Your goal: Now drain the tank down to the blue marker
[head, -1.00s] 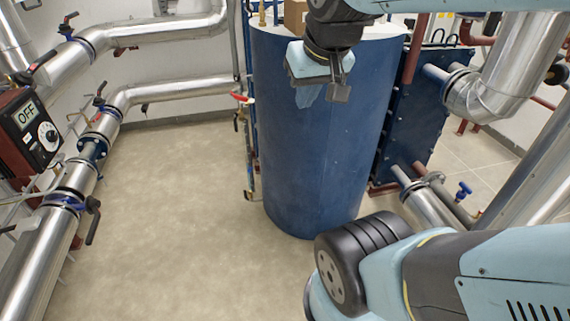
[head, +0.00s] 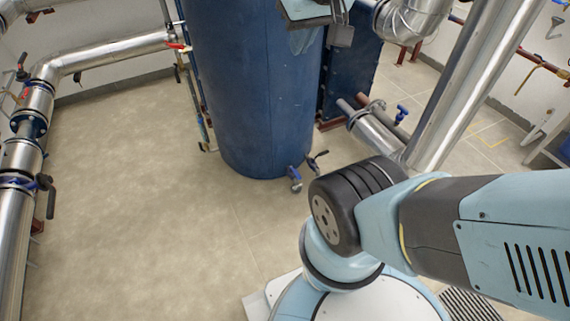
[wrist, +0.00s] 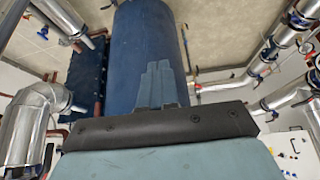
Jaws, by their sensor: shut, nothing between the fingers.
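The tall blue tank (head: 255,100) stands upright at the top middle of the head view, its top cut off; it also shows in the wrist view (wrist: 135,60). At its foot are a blue-handled valve (head: 295,180) and a dark-handled fitting (head: 317,158). A thin vertical pipe (head: 198,105) with a red-handled valve (head: 178,46) runs down the tank's left side. My gripper (head: 303,42) is shut and empty in front of the tank's upper part; it also shows in the wrist view (wrist: 158,75). I cannot make out a blue level marker or the water level.
A dark blue plate exchanger (head: 347,80) stands right of the tank, with silver pipes (head: 378,135) and a blue valve (head: 402,112) near it. Silver pipes (head: 105,52) with valves line the left wall. The floor (head: 140,190) left of the tank is clear.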

